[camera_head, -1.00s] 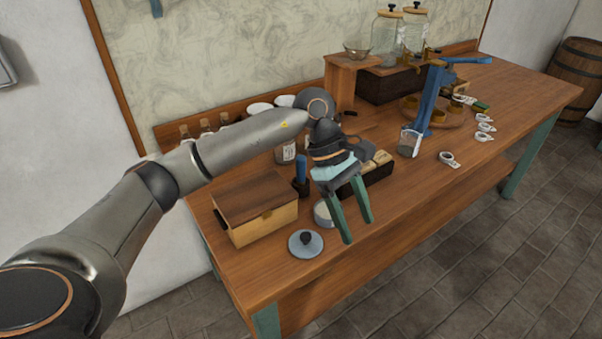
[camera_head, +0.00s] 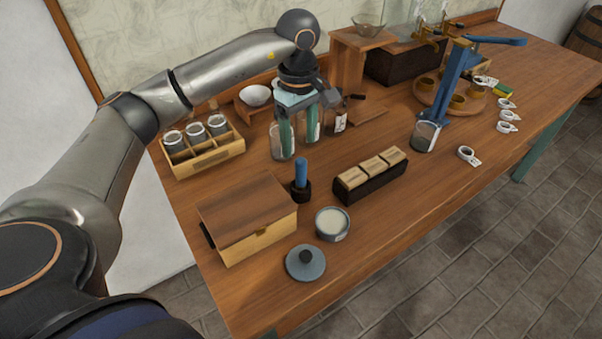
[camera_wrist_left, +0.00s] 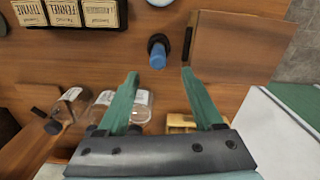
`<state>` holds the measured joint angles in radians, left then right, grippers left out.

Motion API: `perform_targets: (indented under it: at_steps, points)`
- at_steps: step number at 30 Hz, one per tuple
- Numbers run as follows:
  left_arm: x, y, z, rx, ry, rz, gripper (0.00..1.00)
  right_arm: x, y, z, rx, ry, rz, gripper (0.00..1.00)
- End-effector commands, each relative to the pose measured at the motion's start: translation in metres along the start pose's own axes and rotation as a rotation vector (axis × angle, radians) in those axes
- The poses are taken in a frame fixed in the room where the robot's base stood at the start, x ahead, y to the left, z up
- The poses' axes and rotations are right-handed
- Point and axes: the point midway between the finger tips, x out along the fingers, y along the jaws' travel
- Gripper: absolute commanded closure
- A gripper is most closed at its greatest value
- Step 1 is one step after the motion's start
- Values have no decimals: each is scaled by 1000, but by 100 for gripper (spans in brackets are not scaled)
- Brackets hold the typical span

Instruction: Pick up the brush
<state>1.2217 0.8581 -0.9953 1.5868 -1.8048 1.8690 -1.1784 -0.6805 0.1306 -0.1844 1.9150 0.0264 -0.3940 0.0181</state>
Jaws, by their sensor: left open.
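An upright blue-handled tool (camera_head: 301,172) with a dark round base stands on the wooden bench, right of the lidded wooden box; it looks like the brush, though its bristles cannot be made out. In the left wrist view the blue handle (camera_wrist_left: 158,55) appears just beyond the gap between the fingertips. My left gripper (camera_head: 299,140) is open, its green fingers pointing down behind the tool, in front of glass jars. It holds nothing. In the wrist view both fingers of the left gripper (camera_wrist_left: 160,73) are spread and apart from the handle. My right gripper is not in view.
The wooden box (camera_head: 262,238) stands left of the tool. A round tin (camera_head: 345,232), its grey lid (camera_head: 305,262) and a dark rack (camera_head: 372,190) of labelled blocks are nearby. A jar crate (camera_head: 215,160) is at the back left. The bench's front right is clear.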

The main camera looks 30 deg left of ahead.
Motion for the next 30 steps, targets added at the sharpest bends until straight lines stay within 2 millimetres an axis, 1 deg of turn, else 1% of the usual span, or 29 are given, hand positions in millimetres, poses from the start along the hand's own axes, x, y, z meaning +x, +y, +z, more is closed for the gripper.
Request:
perform_targets:
  at_steps: [1, 3, 11, 18, 22, 27, 28, 30]
  points:
    - [9, -1, 0, 0, 0, -3, 32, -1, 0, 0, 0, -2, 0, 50]
    - [19, 0, 0, 0, 0, -2, 32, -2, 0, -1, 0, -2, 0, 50]
    - [40, 0, 1, 0, -1, -2, 32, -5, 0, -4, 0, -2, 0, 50]
    - [75, 2, 3, 0, -1, -1, 32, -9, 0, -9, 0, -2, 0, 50]
    - [82, 2, 3, 0, -1, 1, 32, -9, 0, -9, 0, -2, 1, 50]
    - [82, 2, 3, 1, -1, 2, 32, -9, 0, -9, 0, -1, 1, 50]
    - [82, 2, 3, 1, -1, 2, 33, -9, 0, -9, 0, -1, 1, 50]
    - [82, 2, 3, 1, -1, 2, 41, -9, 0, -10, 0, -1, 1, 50]
